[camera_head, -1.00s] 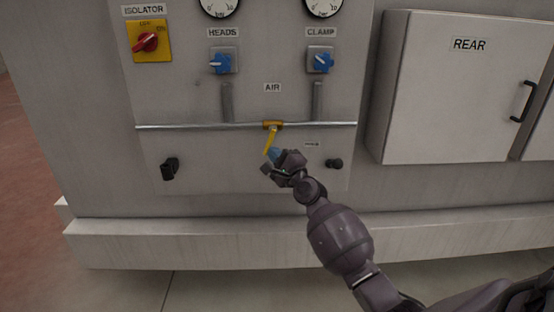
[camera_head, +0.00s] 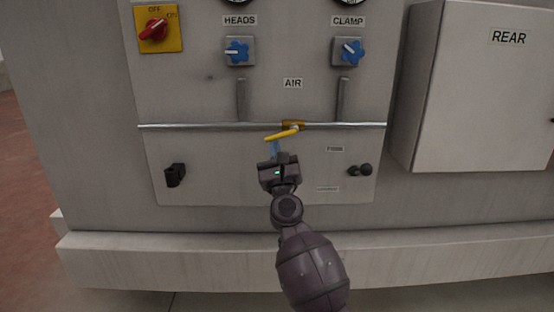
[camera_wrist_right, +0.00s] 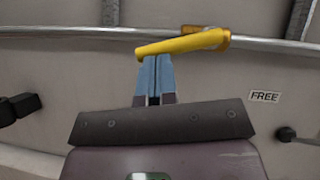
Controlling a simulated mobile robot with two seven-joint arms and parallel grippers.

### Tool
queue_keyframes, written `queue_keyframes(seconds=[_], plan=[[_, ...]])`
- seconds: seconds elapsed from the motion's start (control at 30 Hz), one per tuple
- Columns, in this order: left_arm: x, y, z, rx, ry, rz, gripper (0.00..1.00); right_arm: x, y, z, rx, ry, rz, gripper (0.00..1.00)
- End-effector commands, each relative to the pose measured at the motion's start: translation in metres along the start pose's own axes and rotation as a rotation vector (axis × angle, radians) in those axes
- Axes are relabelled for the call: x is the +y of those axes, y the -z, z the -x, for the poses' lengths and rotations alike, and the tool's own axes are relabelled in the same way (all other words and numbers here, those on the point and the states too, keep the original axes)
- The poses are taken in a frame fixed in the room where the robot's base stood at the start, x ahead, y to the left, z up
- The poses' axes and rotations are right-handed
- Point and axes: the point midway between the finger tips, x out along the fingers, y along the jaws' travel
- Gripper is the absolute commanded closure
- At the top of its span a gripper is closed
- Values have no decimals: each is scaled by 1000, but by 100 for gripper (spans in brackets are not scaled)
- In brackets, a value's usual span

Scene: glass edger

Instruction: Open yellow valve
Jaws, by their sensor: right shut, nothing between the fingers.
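The yellow valve lever (camera_head: 281,135) sits on the horizontal air pipe below the AIR label. Its pivot end (camera_head: 293,125) is at the right on the pipe, and the lever points left and slightly down, near the pipe's line. In the right wrist view the yellow lever (camera_wrist_right: 185,43) lies across the top of the fingers. My right gripper (camera_head: 274,148) is shut and empty, with its blue fingertips just below the free left part of the lever. The blue fingers (camera_wrist_right: 155,75) appear to touch the lever from below. My left gripper is not in view.
The metal pipe (camera_head: 210,125) runs across the panel. Above are two blue knobs (camera_head: 238,51) (camera_head: 349,51) and a red isolator switch (camera_head: 153,29) on yellow. Black fittings (camera_head: 175,175) (camera_head: 360,170) stick out low on both sides. A REAR cabinet (camera_head: 475,90) projects at the right.

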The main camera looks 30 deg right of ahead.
Motion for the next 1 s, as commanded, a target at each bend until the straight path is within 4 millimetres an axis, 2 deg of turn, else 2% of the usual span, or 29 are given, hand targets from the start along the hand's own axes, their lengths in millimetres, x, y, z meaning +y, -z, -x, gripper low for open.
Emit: queue_keyframes(seconds=[0.2, 0.4, 1.0], plan=[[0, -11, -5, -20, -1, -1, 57, 5, -4, -4, 2, 79, -119, 100], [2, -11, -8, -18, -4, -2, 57, 6, -10, -7, 1, 125, -187, 100], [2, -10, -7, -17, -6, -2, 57, 5, -13, -9, -1, 150, -222, 100]])
